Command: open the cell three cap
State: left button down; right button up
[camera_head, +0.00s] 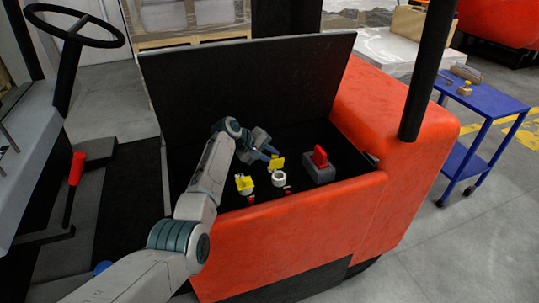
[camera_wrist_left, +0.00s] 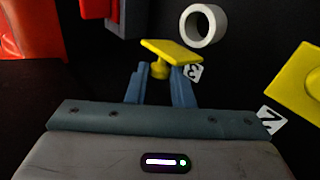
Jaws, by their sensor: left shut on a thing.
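The yellow cell three cap (camera_head: 278,161) is in the open battery compartment of the orange vehicle. In the left wrist view the cap (camera_wrist_left: 172,52) is tilted up beside a white ring (camera_wrist_left: 203,25), whose dark opening is uncovered. A "3" label (camera_wrist_left: 193,72) lies beside it. My left gripper (camera_head: 268,153) is shut on the cap's small knob, which sits between its blue fingertips (camera_wrist_left: 160,84). The white ring also shows in the head view (camera_head: 278,179). My right gripper is out of view.
Another yellow cap (camera_head: 244,184) is nearby, with a "2" label (camera_wrist_left: 275,121). A grey block with a red handle (camera_head: 319,157) stands to the right. The raised black lid (camera_head: 245,85) and orange front wall (camera_head: 290,220) bound the compartment. A blue cart (camera_head: 490,103) stands far right.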

pick_arm(q)
jog(key=shift+w+a+f+g+b, duration=0.2)
jog(key=shift+w+g+b, duration=0.15)
jog(key=shift+b, duration=0.5)
jog(key=shift+r+n+g, duration=0.1)
jog(key=shift+n+g, duration=0.15)
jog(key=shift+n, duration=0.05)
jog(key=c, duration=1.3)
grip_release()
jog(key=shift+o, duration=0.2)
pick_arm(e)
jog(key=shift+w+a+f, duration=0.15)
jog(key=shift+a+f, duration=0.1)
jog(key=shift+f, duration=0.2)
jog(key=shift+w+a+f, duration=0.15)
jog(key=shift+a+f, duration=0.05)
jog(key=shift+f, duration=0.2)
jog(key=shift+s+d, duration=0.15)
pick_arm(q)
jog(key=shift+a+r, duration=0.15)
jog(key=shift+r, duration=0.05)
jog(key=v, duration=1)
jog(key=shift+a+b, duration=0.2)
jog(key=shift+b, duration=0.15)
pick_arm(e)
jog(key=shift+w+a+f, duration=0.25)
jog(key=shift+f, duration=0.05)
